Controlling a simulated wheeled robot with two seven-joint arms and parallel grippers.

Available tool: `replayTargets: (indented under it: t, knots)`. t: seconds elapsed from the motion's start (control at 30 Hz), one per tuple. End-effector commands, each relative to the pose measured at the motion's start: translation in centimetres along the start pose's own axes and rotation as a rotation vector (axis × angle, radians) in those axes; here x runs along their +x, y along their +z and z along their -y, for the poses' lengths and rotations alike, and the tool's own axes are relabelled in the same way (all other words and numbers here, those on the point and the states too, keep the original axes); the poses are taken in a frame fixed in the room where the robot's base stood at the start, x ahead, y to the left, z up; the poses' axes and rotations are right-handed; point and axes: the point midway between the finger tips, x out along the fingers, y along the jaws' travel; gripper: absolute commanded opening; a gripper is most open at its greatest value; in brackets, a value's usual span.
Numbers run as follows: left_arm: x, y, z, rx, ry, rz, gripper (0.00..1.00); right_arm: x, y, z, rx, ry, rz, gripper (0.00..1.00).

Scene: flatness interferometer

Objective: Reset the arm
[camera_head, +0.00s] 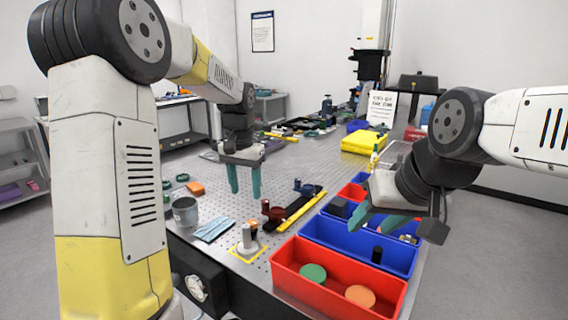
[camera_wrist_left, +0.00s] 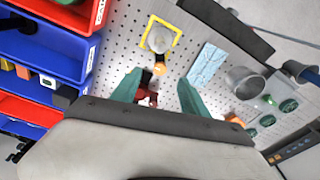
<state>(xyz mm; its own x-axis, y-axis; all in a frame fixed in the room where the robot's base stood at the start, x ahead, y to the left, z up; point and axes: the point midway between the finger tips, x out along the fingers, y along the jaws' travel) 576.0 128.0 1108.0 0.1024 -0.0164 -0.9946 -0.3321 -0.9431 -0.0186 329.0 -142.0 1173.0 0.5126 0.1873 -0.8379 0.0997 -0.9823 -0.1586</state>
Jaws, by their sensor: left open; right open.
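My left gripper (camera_head: 244,180) hangs over the perforated metal table with its green fingers pointing down, apart and empty. Its fingers also show in the left wrist view (camera_wrist_left: 158,92), with a dark red part on the table visible between them. My right gripper (camera_head: 380,222) is at the right, above the bins, its green fingers tilted down to the left. It is open and I see nothing held in it. Part of its fingers and the bin contents behind it are hidden from the head view.
A red bin (camera_head: 283,262) with green and orange discs stands at the front, beside a blue bin (camera_head: 322,236). A metal cup (camera_head: 185,212), blue cloth (camera_head: 213,229), yellow-framed post (camera_head: 246,240) and yellow bar (camera_head: 302,211) lie on the table (camera_head: 222,193). A yellow case (camera_head: 362,143) is farther back.

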Motion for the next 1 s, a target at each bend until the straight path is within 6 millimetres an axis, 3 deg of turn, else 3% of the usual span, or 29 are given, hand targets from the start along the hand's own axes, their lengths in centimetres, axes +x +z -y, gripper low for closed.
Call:
replayTargets:
  t: [0.03,0.1,0.4,0.7,0.83,1.0]
  knots:
    - [-1.9,1.6,-0.2,-0.020,0.002,-0.037,0.52,0.0,0.0,0.0,0.000,0.000,0.000,0.47]
    - [-3.8,3.6,-0.6,-0.045,0.008,-0.079,0.52,0.0,0.0,0.0,0.000,0.000,0.000,0.47]
    - [-8.8,12.9,-3.0,-0.155,0.040,-0.259,0.52,0.0,0.0,0.0,0.000,0.000,0.000,0.47]
    - [-9.5,20.8,-5.8,-0.252,0.077,-0.418,0.52,0.0,0.0,0.0,0.000,0.000,0.000,0.47]
    - [-9.1,22.5,-6.5,-0.275,0.087,-0.455,0.52,0.0,0.0,0.0,0.000,0.000,0.000,0.47]
    - [-8.9,23.1,-6.7,-0.284,0.091,-0.468,0.52,0.0,0.0,0.0,0.000,0.000,0.000,0.47]
